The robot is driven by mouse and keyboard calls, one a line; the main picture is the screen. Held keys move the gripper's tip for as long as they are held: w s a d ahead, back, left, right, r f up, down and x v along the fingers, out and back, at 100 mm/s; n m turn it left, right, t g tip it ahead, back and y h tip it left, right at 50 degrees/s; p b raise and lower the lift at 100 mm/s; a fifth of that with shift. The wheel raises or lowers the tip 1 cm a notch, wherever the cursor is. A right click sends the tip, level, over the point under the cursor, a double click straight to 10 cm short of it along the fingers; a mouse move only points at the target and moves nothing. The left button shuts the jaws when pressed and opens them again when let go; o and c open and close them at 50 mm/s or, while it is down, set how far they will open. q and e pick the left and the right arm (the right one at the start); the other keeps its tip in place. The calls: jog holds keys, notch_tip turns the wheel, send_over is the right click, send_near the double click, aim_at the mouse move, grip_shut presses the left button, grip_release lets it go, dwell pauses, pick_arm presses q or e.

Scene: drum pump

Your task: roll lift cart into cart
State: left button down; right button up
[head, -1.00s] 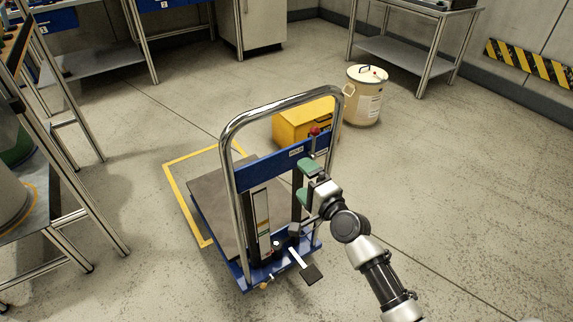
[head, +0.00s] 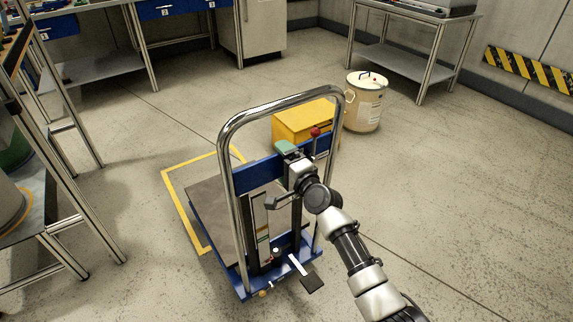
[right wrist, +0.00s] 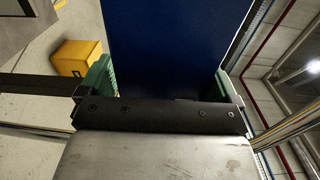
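The lift cart (head: 268,282) stands on the floor in the head view, with a blue frame, a tall chrome handle and a grey platform (head: 205,200). Its platform lies partly over a yellow outline (head: 178,203) marked on the floor. My right gripper (head: 287,150) is at the blue crossbar (head: 258,172) inside the handle; one green finger shows at the bar's top edge. In the right wrist view the green fingers stand wide apart on either side of the blue panel (right wrist: 165,45); firm contact is not clear. My left gripper is out of view.
A yellow box (head: 300,122) and a cream drum (head: 365,100) stand behind the cart. Metal tables stand at left and at the back, including a shelf table (head: 402,60). The floor at right is open.

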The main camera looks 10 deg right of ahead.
jog(key=shift+f, duration=0.1)
jog(key=c, duration=1.4)
jog(key=shift+f, duration=0.15)
